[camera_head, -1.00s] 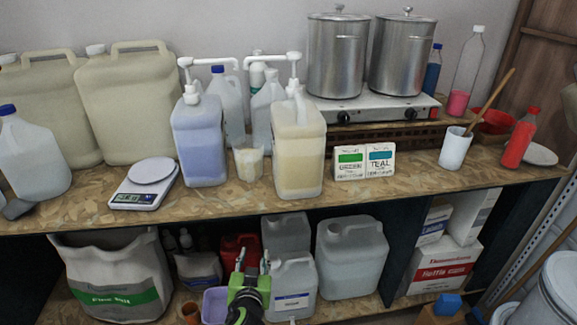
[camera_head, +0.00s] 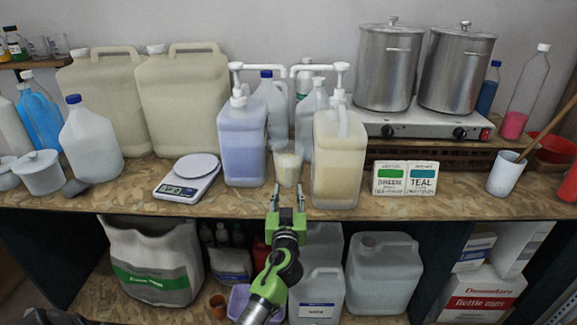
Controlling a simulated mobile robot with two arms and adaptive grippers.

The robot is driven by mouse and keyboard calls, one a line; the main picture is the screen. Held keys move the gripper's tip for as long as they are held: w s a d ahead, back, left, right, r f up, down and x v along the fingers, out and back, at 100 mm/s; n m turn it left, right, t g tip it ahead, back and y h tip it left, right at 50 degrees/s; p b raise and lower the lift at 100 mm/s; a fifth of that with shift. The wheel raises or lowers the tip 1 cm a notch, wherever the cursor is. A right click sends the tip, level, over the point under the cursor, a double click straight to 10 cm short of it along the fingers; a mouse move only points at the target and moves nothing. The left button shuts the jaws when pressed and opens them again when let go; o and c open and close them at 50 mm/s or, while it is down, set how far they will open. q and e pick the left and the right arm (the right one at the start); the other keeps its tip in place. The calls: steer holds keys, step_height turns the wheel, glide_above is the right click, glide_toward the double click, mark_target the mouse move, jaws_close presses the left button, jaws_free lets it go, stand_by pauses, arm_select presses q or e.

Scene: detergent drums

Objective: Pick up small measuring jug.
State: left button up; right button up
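The small measuring jug (camera_head: 288,165) is a translucent cup with pale contents. It stands upright on the bench top between the blue pump jug (camera_head: 243,148) and the cream pump jug (camera_head: 339,160). My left gripper (camera_head: 288,190) is in front of it at the bench's front edge, fingers pointing at the jug. Its two fingers are apart with nothing seen between them. I cannot tell whether the fingertips touch the jug. My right gripper is not in view.
A scale (camera_head: 188,178) stands left of the blue pump jug. Two colour-label boxes (camera_head: 390,178) stand right of the cream one. A hot plate (camera_head: 420,125) with two steel pots is behind. The shelf below holds a sack (camera_head: 150,245) and canisters (camera_head: 383,270).

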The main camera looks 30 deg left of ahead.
mark_target(288, 181)
arm_select(q)
steer(key=shift+w+a+r, duration=0.25)
steer(key=shift+w, duration=0.05)
steer(key=p+x, duration=0.2)
steer(key=x, duration=0.1)
steer(key=shift+w+a+r, duration=0.1)
steer(key=shift+w, duration=0.05)
steer(key=shift+w+a, duration=0.3)
steer(key=shift+w, duration=0.15)
steer(key=shift+c, duration=0.4)
jaws_close()
